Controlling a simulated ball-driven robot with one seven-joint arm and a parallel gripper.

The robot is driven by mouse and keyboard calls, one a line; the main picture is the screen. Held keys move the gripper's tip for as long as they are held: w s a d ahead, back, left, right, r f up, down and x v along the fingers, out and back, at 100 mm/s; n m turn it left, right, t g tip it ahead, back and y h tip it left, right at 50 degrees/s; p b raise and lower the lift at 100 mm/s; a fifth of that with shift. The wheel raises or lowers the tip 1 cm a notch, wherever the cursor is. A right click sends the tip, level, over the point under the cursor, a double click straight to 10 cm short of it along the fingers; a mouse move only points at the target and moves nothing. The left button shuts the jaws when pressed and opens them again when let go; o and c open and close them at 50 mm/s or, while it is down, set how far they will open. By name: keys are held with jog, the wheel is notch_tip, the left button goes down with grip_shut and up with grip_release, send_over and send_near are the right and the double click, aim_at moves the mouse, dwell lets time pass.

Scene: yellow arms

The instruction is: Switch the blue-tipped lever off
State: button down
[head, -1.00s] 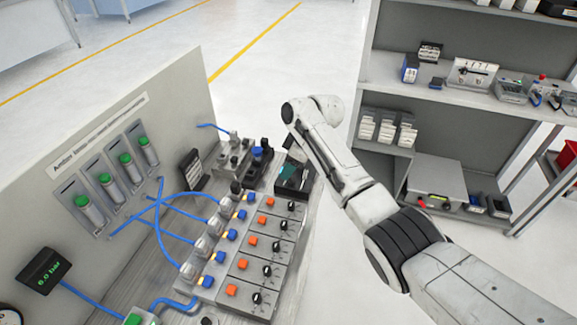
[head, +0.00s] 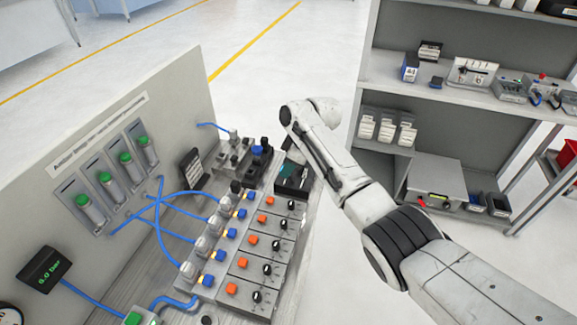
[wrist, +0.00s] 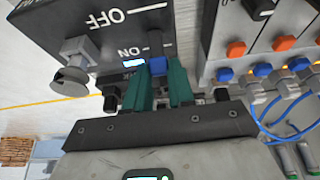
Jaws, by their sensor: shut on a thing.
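A black switch box (wrist: 110,30) with upside-down white OFF and ON lettering fills the top left of the wrist view. In the head view the same box (head: 293,182) stands at the far right corner of the bench, partly hidden by my arm. The blue tip of the lever (wrist: 157,66) shows at the ON end of the box, away from the OFF label. My gripper (wrist: 160,88) has its two teal fingers on either side of this blue tip, shut on it. The lever's lower part is hidden. The gripper shows only as a small teal patch (head: 288,169) in the head view.
A grey panel with orange buttons (head: 252,239), black knobs and blue fittings lies close by. Blue hoses (head: 175,200) loop to the upright board. A shelf (head: 450,95) stands behind my arm.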

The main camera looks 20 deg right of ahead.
jog(key=shift+s+d, duration=0.1)
jog(key=shift+s+d+t+y, duration=0.25)
jog(key=shift+d+t+y, duration=0.25)
jog(key=shift+y, duration=0.3)
jog(key=shift+s+d+f+t+y+b, duration=0.3)
jog(key=shift+s+d+t+y+b, duration=0.15)
jog(key=shift+t+y+b, duration=0.5)
jog(key=y+b, duration=0.1)
jog(key=b, duration=0.1)
jog(key=d+t+y+b, duration=0.1)
jog(key=b, duration=0.2)
jog(key=s+d+f+t+y+b, duration=0.1)
jog(key=b, duration=0.2)
jog(key=shift+s+y, duration=0.1)
jog(key=shift+y, duration=0.25)
jog(key=b, duration=0.2)
jog(key=t+y+b, duration=0.1)
jog(key=b, duration=0.1)
jog(key=shift+s+d+t+y, duration=0.25)
jog(key=shift+y, duration=0.05)
jog(key=shift+b, duration=0.45)
jog(key=c, duration=1)
grip_release()
jog(key=shift+o, duration=0.2)
jog(key=shift+s+d, duration=0.1)
jog(key=shift+d, duration=0.05)
